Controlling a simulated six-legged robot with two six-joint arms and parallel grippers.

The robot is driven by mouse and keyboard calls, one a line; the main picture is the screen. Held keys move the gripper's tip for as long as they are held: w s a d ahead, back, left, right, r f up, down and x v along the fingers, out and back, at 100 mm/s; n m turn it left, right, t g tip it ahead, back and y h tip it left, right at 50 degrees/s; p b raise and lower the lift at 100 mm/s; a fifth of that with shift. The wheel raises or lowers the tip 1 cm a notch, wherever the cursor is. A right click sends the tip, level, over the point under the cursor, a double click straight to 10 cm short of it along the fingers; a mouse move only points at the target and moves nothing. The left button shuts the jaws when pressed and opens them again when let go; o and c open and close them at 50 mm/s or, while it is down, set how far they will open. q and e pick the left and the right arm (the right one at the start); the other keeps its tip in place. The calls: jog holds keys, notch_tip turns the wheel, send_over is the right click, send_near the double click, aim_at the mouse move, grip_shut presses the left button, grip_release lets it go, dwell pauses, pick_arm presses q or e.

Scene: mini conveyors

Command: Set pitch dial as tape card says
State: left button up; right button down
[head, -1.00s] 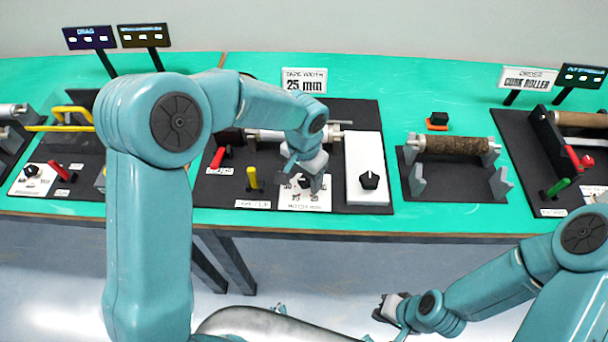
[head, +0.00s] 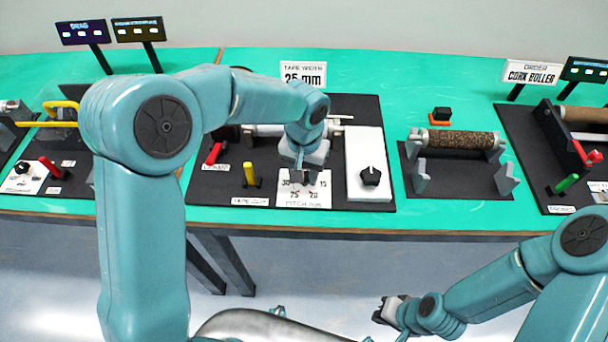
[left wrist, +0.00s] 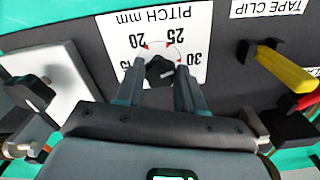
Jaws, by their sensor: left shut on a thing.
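The tape width card (head: 303,76) at the back reads 25 mm. The pitch dial's white plate (head: 304,201) is marked 15, 20, 25 and 30. In the left wrist view the plate (left wrist: 105,32) appears upside down, with the black dial knob (left wrist: 158,70) at its scale. My left gripper (left wrist: 158,92) is shut on the knob, one finger on each side. In the head view my left gripper (head: 304,177) hides most of the knob. The knob's pale mark seems to lean toward 30, but is too small to be sure. My right gripper (head: 385,310) is low, off the table.
The yellow tape clip lever (head: 250,174) and a red lever (head: 214,153) stand left of the dial. A white box with a black knob (head: 370,176) stands to its right. A cork roller (head: 460,140) rests on a stand farther right.

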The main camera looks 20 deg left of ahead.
pick_arm(q)
jog(key=n+b, duration=0.2)
jog(key=n, duration=0.2)
jog(key=shift+d+n+b, duration=0.15)
jog(key=shift+n+b, duration=0.65)
jog(key=shift+n, duration=1.1)
jog(key=shift+r, duration=0.1)
jog(key=o, duration=1)
jog(key=shift+o, duration=0.2)
